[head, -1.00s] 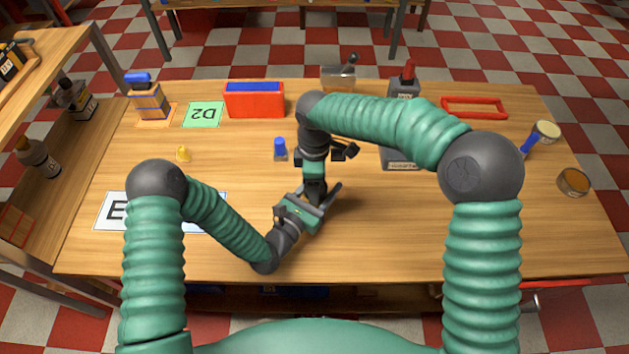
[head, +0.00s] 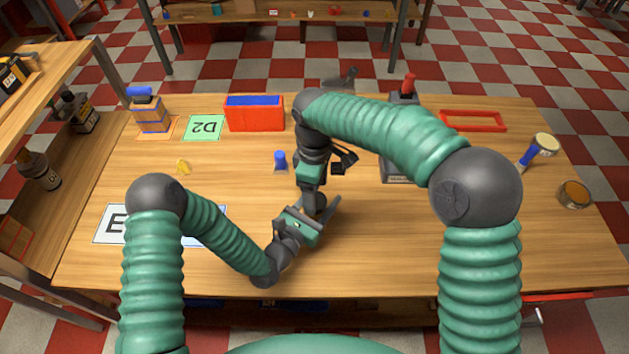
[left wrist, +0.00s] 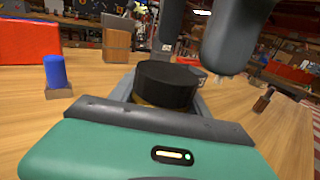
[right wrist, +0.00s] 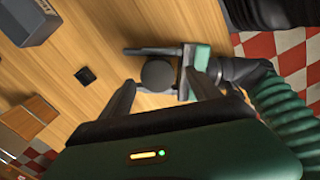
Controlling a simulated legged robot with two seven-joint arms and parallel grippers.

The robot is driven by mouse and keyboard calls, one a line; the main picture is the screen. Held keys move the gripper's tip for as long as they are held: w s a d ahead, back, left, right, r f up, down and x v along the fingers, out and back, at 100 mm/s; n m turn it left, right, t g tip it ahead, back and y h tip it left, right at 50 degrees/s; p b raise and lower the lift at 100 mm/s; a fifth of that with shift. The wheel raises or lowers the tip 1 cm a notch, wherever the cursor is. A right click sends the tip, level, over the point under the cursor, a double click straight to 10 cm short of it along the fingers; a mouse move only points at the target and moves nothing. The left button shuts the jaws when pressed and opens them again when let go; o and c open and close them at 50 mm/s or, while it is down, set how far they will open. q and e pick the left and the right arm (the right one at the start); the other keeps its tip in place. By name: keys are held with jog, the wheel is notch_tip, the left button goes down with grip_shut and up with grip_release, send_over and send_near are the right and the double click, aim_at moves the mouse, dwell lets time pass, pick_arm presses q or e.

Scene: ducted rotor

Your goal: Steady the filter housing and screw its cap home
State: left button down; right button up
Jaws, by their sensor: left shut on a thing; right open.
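The filter housing (left wrist: 160,103) shows as a thin amber-brown band in the left wrist view, under its round black cap (left wrist: 167,82). The cap sits on top of the housing; I cannot tell how tightly. My left gripper (head: 318,218) is shut around the housing, one finger on either side. My right gripper (right wrist: 160,92) is open, pointing down over the cap. In the right wrist view, the cap (right wrist: 158,74) lies between and beyond its fingertips, with no clear contact. In the head view, my grippers hide the housing and cap.
A blue-topped peg (head: 280,160) stands left of the grippers. A grey labelled box (right wrist: 30,20) and small black square (right wrist: 85,76) are nearby. A red bin (head: 254,114), D2 card (head: 203,127) and red frame (head: 473,121) lie at the back. The front right tabletop is clear.

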jog(key=m, duration=0.3)
jog(key=shift+s, duration=0.15)
jog(key=m, duration=0.3)
jog(key=shift+r+m, duration=0.3)
jog(key=shift+r, duration=0.05)
jog(key=r+m, duration=0.1)
jog(key=m, duration=0.1)
jog(key=r+m, duration=0.1)
jog(key=m, duration=0.2)
jog(key=w+r+m, duration=0.1)
jog(key=m, duration=0.1)
jog(key=shift+a+r+m, duration=0.25)
jog(key=shift+m, duration=0.15)
jog(key=shift+f, duration=0.1)
notch_tip(320, 180, down, 8)
jog(key=shift+r, duration=0.1)
jog(key=shift+c, duration=0.4)
